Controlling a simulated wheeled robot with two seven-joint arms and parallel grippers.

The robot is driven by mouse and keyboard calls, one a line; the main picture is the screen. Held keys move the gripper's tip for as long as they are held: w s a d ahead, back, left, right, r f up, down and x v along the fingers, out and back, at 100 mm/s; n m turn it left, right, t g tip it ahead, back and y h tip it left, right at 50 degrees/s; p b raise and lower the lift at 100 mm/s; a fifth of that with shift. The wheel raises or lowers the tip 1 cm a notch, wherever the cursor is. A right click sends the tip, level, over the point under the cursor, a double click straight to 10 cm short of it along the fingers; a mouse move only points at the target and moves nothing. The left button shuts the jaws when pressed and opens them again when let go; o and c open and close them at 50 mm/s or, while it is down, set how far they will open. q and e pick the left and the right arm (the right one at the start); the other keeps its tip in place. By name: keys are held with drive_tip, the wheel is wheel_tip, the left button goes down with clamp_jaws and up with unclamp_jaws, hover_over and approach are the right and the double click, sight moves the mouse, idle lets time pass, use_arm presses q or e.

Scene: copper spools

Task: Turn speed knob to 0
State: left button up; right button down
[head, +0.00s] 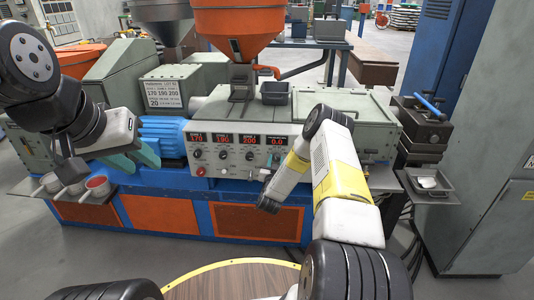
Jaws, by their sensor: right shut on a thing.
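The control panel (235,150) on the machine front has a row of red displays with knobs below. The rightmost display (277,140) reads 0.0. My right gripper (273,163) is at the panel's right end, below that display, shut on the speed knob. Its body and wrist hide the knob and most of its fingers. My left gripper (135,157) is open and empty, its teal fingers apart, in front of the machine left of the panel.
Small cups, one with red contents (98,186), stand on a shelf at the left. An orange hopper (235,30) and a dark bin (276,92) are on top of the machine. A side tray (430,187) is at the right.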

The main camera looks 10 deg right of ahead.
drive_tip(key=n, duration=0.6)
drive_tip(key=shift+a+n, duration=0.1)
drive_tip(key=shift+n, duration=0.2)
drive_tip(key=shift+f+n, duration=0.1)
drive_tip(key=shift+n, duration=2.4)
drive_tip(key=c, duration=1)
unclamp_jaws()
drive_tip(key=v, duration=0.7)
drive_tip(key=shift+s+f, duration=0.1)
drive_tip(key=shift+s, duration=0.3)
